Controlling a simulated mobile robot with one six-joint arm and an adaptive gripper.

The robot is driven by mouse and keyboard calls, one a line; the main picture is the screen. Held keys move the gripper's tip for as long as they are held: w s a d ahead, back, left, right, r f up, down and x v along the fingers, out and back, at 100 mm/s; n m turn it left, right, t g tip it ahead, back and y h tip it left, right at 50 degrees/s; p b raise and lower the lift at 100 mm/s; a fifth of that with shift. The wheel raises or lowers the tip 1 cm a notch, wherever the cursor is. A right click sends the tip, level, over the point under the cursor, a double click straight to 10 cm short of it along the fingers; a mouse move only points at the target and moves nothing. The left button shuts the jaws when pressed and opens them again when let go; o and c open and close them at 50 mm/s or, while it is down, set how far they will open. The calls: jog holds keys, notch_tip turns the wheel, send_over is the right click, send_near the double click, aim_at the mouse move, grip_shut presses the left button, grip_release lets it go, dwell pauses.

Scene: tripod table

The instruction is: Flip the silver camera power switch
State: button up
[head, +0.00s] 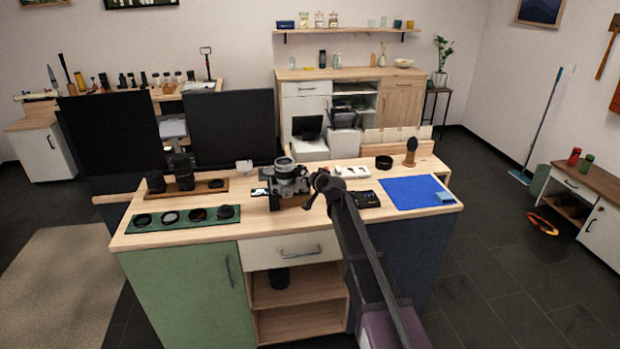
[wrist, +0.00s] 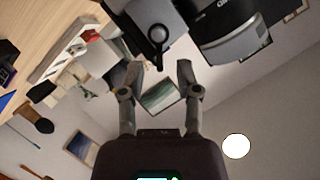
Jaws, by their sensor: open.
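In the wrist view the camera (wrist: 228,25) fills the top right, close up and tilted. A dark lever-like part with a round loop (wrist: 158,33) hangs down in front of my fingertips; I cannot tell for sure that it is the power switch. My gripper (head: 313,190) is just right of the camera. In the wrist view my gripper (wrist: 158,72) is open and empty, its fingertips below the loop and apart from it.
A green tray (head: 150,226) with several round filters lies front left. A wooden tray (head: 203,192) with lenses is behind it. A black item (head: 366,198) lies right of my gripper, beside a blue mat (head: 412,190). Dark screens (head: 233,128) stand behind the table.

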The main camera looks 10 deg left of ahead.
grip_shut()
jog(key=shift+a+r+n, duration=0.1)
jog(key=shift+r+n, duration=0.05)
jog(key=shift+n, duration=0.15)
jog(key=shift+s+a+r+n+h+p, duration=0.15)
jog(key=shift+a+n+h+p, duration=0.35)
jog(key=shift+n+h, duration=0.45)
jog(key=shift+s+a+r+n+h+p, duration=0.1)
jog(key=shift+a+n+h+p, duration=0.45)
jog(key=shift+n, duration=0.6)
jog(key=shift+d, duration=0.15)
grip_release()
jog(key=shift+f, duration=0.1)
